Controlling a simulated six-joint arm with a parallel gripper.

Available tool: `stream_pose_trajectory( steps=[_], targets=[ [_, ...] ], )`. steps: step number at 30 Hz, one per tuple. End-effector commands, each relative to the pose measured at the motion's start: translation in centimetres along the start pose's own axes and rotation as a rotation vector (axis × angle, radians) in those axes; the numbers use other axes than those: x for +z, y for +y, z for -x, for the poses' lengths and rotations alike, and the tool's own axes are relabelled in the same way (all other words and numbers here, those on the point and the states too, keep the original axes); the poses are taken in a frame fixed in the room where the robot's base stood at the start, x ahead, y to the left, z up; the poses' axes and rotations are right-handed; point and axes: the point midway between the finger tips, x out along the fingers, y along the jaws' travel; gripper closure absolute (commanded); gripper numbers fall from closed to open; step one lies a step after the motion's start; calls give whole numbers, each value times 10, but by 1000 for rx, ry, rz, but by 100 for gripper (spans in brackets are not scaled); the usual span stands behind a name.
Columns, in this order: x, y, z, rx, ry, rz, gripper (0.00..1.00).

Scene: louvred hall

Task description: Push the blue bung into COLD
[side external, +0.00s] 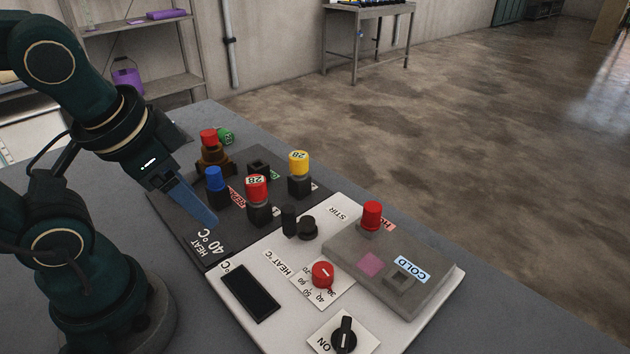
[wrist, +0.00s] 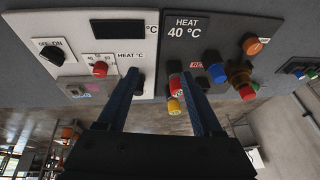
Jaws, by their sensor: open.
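The blue bung (side external: 214,177) stands upright in a black holder on the dark panel. It also shows in the wrist view (wrist: 217,73), just right of my right finger. The COLD label (side external: 412,269) is on a raised grey block (side external: 350,262), beside a square socket (side external: 400,283) that looks empty. My gripper (side external: 207,217) hangs over the dark panel near its HEAT 40 °C print, in front of the blue bung and apart from it.
A red bung (side external: 372,214) stands on the grey block. Red (side external: 256,188) and yellow (side external: 299,162) 28-marked bungs stand near the blue one. Behind are a brown bottle (side external: 212,154) and a green piece (side external: 227,136). A red dial (side external: 322,275) and black knob (side external: 344,334) rise from the white panel.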

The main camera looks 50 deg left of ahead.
Motion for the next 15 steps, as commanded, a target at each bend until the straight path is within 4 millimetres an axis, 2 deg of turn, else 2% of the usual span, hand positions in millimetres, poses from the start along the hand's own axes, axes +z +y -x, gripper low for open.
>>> stream_pose_trajectory(
  steps=[9,15],
  targets=[
    [31,-42,-24,-230,-401,-321,32],
    [33,-67,-35,-405,-629,-594,32]
  ],
)
